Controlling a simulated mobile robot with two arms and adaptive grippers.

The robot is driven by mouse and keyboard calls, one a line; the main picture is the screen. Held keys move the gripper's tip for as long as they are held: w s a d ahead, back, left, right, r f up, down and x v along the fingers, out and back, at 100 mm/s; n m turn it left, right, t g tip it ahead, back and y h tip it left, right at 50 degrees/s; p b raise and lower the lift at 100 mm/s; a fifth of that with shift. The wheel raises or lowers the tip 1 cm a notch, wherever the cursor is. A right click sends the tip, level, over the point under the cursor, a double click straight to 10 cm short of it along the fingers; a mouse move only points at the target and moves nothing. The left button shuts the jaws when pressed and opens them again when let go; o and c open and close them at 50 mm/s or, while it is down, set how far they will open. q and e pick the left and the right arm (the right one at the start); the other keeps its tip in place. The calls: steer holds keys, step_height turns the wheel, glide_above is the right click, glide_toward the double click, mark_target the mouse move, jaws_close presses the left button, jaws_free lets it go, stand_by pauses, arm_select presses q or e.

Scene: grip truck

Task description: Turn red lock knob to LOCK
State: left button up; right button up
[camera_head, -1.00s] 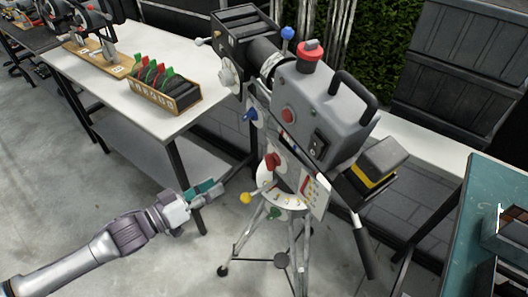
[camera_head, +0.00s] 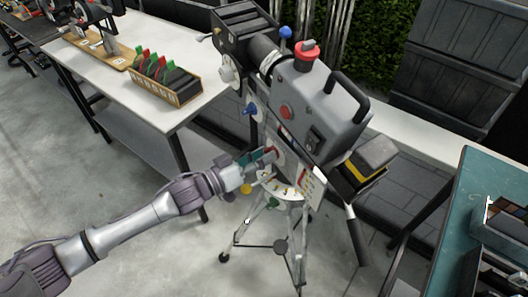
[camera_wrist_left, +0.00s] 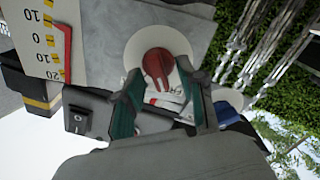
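The red lock knob (camera_wrist_left: 158,67) sits on a round white plate (camera_wrist_left: 183,45) on the grey side of the camera rig (camera_head: 318,98). In the head view my gripper covers most of the knob. My left gripper (camera_head: 263,157) is at the rig's side, with its two teal fingers apart. In the left wrist view the fingers point at the knob, one to each side of it, with a gap to the red part. Small markings on the plate below the knob are partly hidden and too small to read. My right gripper is not in view.
A blue knob (camera_head: 250,109) is above my gripper; a yellow ball handle (camera_head: 246,189) and a green knob (camera_head: 272,203) are below. The rig stands on a tripod (camera_head: 296,239). A white table (camera_head: 135,56) is behind left, a teal table (camera_head: 455,225) at right.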

arm_select(q)
steer(key=shift+w+d, duration=0.15)
steer(key=shift+d, duration=0.1)
jaws_close()
